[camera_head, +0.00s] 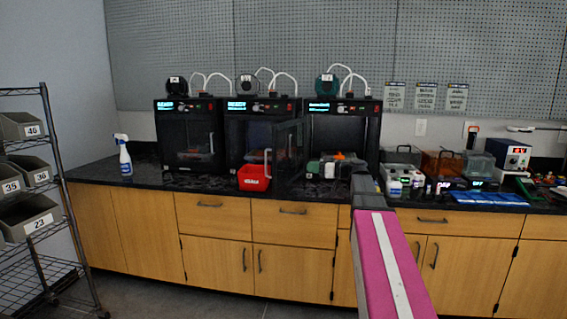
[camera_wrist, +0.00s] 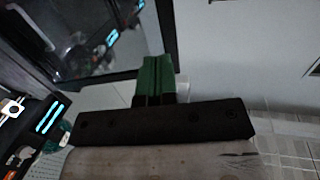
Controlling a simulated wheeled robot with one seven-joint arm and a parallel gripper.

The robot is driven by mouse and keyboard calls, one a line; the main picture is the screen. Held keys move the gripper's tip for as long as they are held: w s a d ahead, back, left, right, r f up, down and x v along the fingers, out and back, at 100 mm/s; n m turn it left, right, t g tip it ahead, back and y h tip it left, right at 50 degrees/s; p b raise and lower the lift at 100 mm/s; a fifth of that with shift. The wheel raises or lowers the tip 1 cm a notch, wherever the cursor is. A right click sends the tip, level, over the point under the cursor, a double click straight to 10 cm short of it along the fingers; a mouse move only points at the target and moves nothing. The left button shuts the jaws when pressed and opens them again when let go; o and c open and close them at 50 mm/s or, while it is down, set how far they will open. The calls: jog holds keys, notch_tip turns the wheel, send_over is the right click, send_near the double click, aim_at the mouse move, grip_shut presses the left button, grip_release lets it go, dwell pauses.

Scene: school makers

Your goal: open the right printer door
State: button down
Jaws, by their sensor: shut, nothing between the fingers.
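The right printer (camera_head: 345,107) is a black box at the right end of a row of three on the counter. Its glass door (camera_head: 287,150) appears swung wide open to the left, standing out in front of the middle printer, with a pale handle (camera_head: 268,163) on its free edge. My gripper (camera_head: 313,168) is in front of the right printer's opening, with green fingers pointing left. In the wrist view the green fingers (camera_wrist: 155,78) are together and empty, beside a dark glazed panel with a black frame (camera_wrist: 110,72). I cannot tell whether they touch it.
A red bin (camera_head: 253,178) stands on the counter near the open door. The middle printer (camera_head: 250,107) and left printer (camera_head: 187,107) stand to the left. Clear-lidded boxes (camera_head: 440,163) and blue trays (camera_head: 488,197) crowd the counter right of my arm. A wire rack (camera_head: 60,190) stands far left.

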send_near(276, 160)
jog(key=shift+t, duration=0.3)
jog(key=x, duration=0.7)
jog(key=shift+w+a+f, duration=0.2)
jog(key=shift+f, duration=0.1)
jog(key=w+a+m+t+h, duration=0.1)
jog(key=w+a+m+t, duration=0.1)
jog(key=w+a, duration=0.4)
jog(key=a, duration=0.3)
jog(key=shift+t+h, duration=0.4)
jog(key=shift+a, duration=0.15)
